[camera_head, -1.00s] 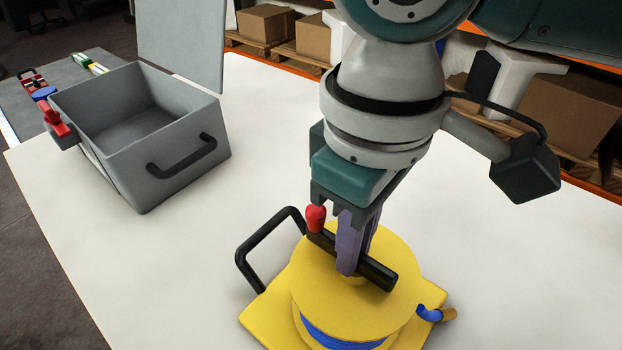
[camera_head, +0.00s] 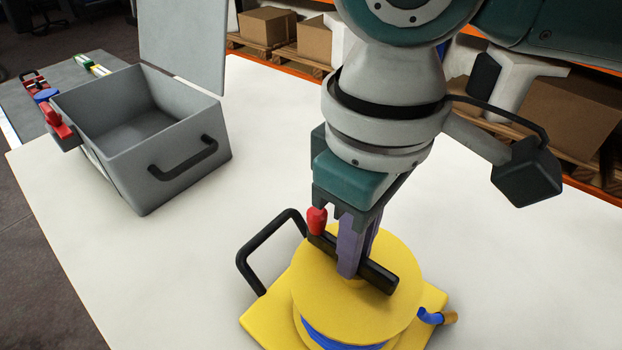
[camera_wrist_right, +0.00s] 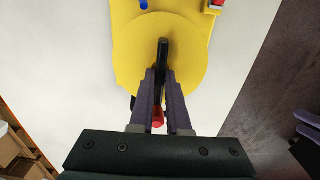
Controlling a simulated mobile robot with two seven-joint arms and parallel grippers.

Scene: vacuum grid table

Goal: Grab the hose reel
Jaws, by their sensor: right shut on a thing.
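The hose reel (camera_head: 340,290) is yellow with blue hose wound under its round top. It sits on the white table in the lower middle of the head view and also shows in the right wrist view (camera_wrist_right: 190,60). A black crank bar (camera_head: 378,276) with a red knob (camera_head: 317,220) lies across its top, and a black carrying handle (camera_head: 262,247) stands at its left side. My right gripper (camera_head: 352,268) points down over the reel, its purple fingers shut on the black crank bar near the middle.
A grey open box (camera_head: 140,185) with a raised lid and black handle stands at the left of the white table (camera_head: 240,120). Red and blue items lie on a grey surface (camera_head: 75,75) beyond it. Cardboard boxes (camera_head: 570,115) sit on shelves behind. Table space between box and reel is clear.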

